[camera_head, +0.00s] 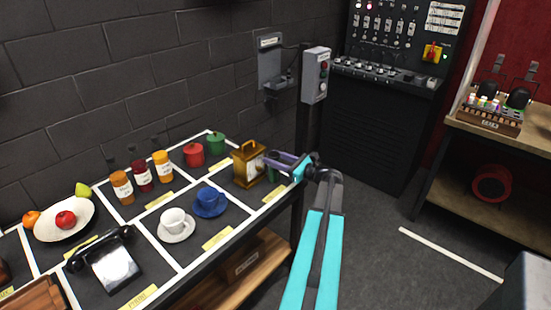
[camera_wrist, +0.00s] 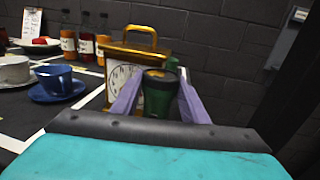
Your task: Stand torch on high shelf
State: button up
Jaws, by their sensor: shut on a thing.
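A dark green cylinder with a dark round top, which looks like the torch (camera_wrist: 158,94), stands upright between my gripper's fingers in the wrist view. In the head view my gripper (camera_head: 277,163) is at the far right end of the prop table, beside a brass carriage clock (camera_head: 247,164). The torch is partly hidden there by the purple fingers. My gripper (camera_wrist: 157,100) is shut on it. Whether its base touches the table is hidden. No shelf is marked as the high one; a wooden bench at right has a top (camera_head: 462,118) and a lower shelf (camera_head: 455,196).
The clock (camera_wrist: 123,75) stands close behind the torch. Cups (camera_head: 174,224), jars (camera_head: 122,187), a telephone (camera_head: 98,246) and a fruit plate (camera_head: 48,222) fill the table (camera_head: 135,230). A control box (camera_head: 315,75) on a post and a dark console (camera_head: 375,120) stand behind. Floor lies open at right.

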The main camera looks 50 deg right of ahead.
jog(key=o, duration=1.2)
jog(key=shift+o, duration=0.2)
jog(key=shift+s+r, duration=0.1)
jog(key=s+d+b, duration=0.1)
jog(key=s+b, duration=0.2)
jog(key=s, duration=0.8)
jog(key=shift+s, duration=0.4)
jog(key=shift+c, duration=0.3)
